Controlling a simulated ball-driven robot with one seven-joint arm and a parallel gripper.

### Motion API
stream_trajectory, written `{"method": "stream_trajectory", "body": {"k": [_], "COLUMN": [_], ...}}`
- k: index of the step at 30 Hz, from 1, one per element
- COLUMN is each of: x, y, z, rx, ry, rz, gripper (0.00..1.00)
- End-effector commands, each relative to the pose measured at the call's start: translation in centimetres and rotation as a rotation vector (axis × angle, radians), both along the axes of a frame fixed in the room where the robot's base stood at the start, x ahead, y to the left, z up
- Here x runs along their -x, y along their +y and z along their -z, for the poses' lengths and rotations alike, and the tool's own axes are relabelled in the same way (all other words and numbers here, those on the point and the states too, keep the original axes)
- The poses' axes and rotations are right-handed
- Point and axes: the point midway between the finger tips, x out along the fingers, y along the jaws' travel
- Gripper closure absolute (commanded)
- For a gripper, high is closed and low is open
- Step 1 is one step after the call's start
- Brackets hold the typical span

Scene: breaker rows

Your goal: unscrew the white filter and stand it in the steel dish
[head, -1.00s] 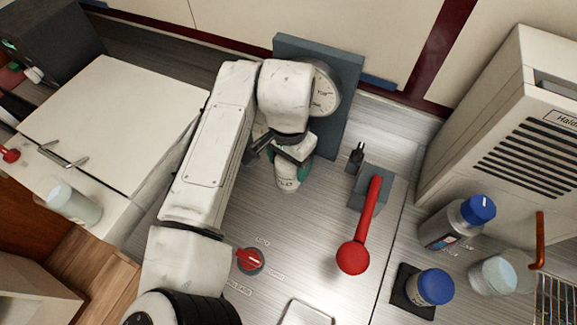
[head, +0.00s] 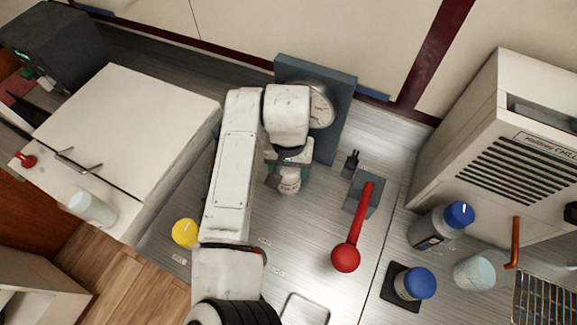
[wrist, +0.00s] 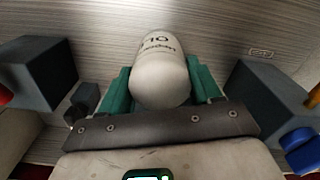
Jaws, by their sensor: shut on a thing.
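The white filter (head: 289,184) has dark print on it and stands below the gauge panel in the head view. The filter's far end is hidden by my gripper and arm. A shallow pale-rimmed metal tray (head: 304,309), cut off by the bottom edge of the head view, may be the steel dish.
A red-knobbed lever (head: 347,255) on a grey block stands right of the filter, near a small black fitting (head: 351,162). Blue-capped bottles (head: 440,228) and a vented cabinet (head: 490,150) are farther right. A yellow knob (head: 185,232) is left of my arm.

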Motion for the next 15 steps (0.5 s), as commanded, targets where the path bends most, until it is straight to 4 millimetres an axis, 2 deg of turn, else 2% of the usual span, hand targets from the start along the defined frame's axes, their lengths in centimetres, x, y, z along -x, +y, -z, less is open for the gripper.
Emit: {"method": "stream_trajectory", "body": {"k": [1, 8, 10, 15], "x": [0.03, 0.06, 0.00, -0.01], "y": [-0.09, -0.19, -0.17, -0.18], "z": [-0.52, -0.48, 0.14, 0.08], "rx": [0.004, 0.005, 0.006, 0.004], "ry": [0.001, 0.002, 0.000, 0.000], "rz": [-0.045, -0.288, -0.400, -0.680], "gripper": [0.64, 0.64, 0.64, 0.64]}}
